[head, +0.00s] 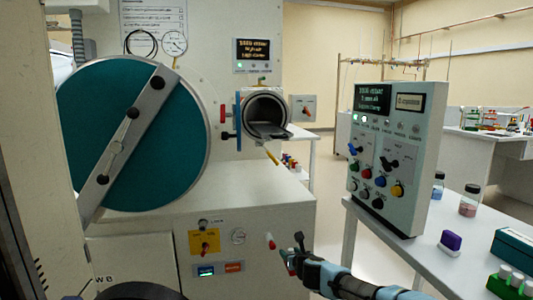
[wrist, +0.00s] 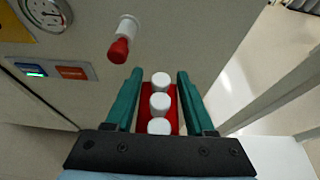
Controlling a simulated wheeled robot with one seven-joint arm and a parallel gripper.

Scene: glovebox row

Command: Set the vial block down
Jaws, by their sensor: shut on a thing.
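The vial block (wrist: 173,93) is red and carries white-capped vials in a row. It shows in the wrist view between the two green fingers of my gripper (wrist: 158,76), which is shut on it. In the head view my gripper (head: 290,259) is low in the middle, in front of the glovebox's lower cabinet. The held block is mostly hidden there. A green block with white-capped vials (head: 510,284) stands on the bench at the right.
A red-tipped knob (wrist: 120,48) juts from the cabinet face near my gripper. The small round antechamber (head: 265,108) is open with a tray (head: 270,131) in it. A control box (head: 396,155), jars (head: 470,201), and a purple item (head: 450,242) stand on the right bench (head: 400,252).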

